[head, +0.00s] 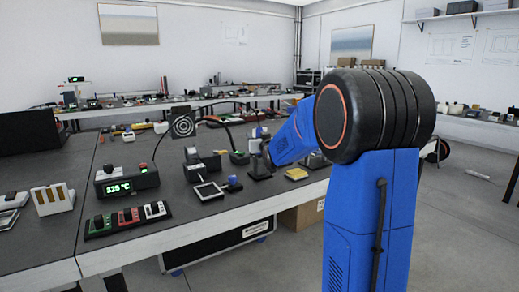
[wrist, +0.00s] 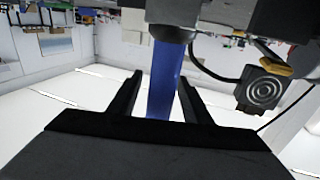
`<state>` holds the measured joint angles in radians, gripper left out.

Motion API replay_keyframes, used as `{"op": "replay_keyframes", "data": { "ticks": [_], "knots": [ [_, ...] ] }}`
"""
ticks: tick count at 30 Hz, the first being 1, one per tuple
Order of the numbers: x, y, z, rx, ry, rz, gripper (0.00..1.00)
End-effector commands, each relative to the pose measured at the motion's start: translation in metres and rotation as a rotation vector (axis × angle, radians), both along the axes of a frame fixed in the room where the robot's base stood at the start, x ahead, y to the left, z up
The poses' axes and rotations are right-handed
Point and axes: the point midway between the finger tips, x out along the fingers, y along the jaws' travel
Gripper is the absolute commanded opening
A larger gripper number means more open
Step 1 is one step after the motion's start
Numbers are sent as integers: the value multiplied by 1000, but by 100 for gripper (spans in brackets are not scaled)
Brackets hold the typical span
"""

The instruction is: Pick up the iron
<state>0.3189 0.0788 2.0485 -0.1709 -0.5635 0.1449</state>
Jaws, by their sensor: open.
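In the wrist view, which is upside down, the two black fingers of my gripper (wrist: 160,77) are spread apart. A blue upright shaft with a dark collar, seemingly the handle of the iron (wrist: 165,95), stands between them. A gap shows on each side of it, so the fingers appear not to be closed on it. In the head view, my blue arm reaches over the bench and largely hides the gripper and the iron. A small dark stand (head: 260,172) shows just below the arm's end.
A station with a green display (head: 127,180) stands on the near dark bench (head: 240,215). A square device with a ringed face (head: 182,124), a white-framed pad (head: 209,191) and a yellow sponge (head: 296,174) are nearby. In the wrist view, the ringed device (wrist: 262,92) is to the right.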

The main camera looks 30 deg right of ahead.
Motion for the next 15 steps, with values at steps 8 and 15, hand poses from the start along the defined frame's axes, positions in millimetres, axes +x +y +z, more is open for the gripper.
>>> {"op": "replay_keyframes", "data": {
  "ticks": [8, 15],
  "knots": [
    [0, 0, 0, 0, 0, 0, 11],
    [0, 0, 0, 0, 0, 0, 3]
  ]
}}
